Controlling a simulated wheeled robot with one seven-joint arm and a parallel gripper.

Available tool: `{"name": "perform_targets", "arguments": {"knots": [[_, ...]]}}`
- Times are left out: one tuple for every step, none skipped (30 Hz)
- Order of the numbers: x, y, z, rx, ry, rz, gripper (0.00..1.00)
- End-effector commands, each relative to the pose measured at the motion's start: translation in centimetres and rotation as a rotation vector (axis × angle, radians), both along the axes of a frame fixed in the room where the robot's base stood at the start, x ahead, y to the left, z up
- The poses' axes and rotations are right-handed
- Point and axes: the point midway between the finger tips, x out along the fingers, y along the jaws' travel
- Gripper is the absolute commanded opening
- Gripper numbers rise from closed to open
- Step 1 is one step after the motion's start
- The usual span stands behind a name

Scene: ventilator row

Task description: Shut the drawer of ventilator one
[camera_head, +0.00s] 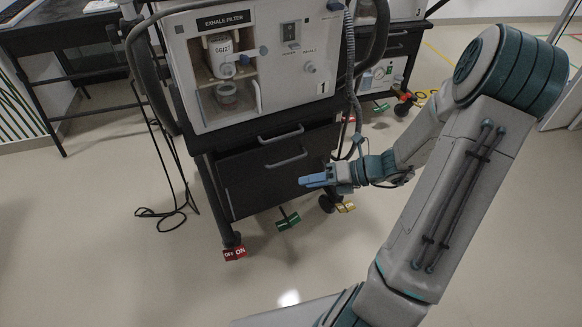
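Ventilator one (275,85) is a pale box marked 1 and "EXHALE FILTER", on a dark wheeled cart. The cart has a shallow upper front with a handle (281,134) and a deeper drawer (262,187) below with its own grey handle (287,158). From this angle I cannot tell how far the drawer stands out. My gripper (312,181), with blue fingers, is in front of the right part of the drawer in the picture, below and right of the lower handle. It points left. No held object shows. The fingers overlap side-on, so their opening is unclear, as is any contact.
Castors with a red ON/OFF tag (235,253), a green pedal (288,221) and a yellow pedal (345,207) stick out at the cart's foot. A hose (350,75) hangs on the right; cables (165,213) lie left. Another ventilator cart (385,75) stands behind. The front floor is clear.

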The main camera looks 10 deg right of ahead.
Motion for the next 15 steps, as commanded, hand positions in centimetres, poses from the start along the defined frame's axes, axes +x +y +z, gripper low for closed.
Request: {"name": "perform_targets", "arguments": {"knots": [[0.8,-1.4,-1.7,0.096,0.071,-0.117,0.32],[1.4,-2.1,-2.1,0.153,0.112,-0.181,0.32],[2.0,-3.0,-2.7,0.225,0.162,-0.260,0.32],[2.4,-3.7,-3.0,0.275,0.195,-0.311,0.32],[2.7,-4.3,-3.4,0.323,0.226,-0.359,0.32],[3.1,-5.1,-3.8,0.380,0.262,-0.414,0.32],[3.4,-5.6,-4.0,0.418,0.283,-0.449,0.32],[3.6,-6.1,-4.3,0.451,0.302,-0.477,0.32],[3.8,-6.6,-4.5,0.488,0.323,-0.510,0.32],[3.9,-6.9,-4.6,0.511,0.336,-0.529,0.32],[4.0,-7.2,-4.7,0.527,0.344,-0.544,0.32],[4.2,-7.3,-4.8,0.545,0.354,-0.557,0.32],[4.3,-7.4,-4.9,0.553,0.360,-0.564,0.32],[4.5,-7.3,-5.0,0.559,0.363,-0.567,0.32],[4.7,-7.1,-5.0,0.562,0.364,-0.569,0.32]]}}
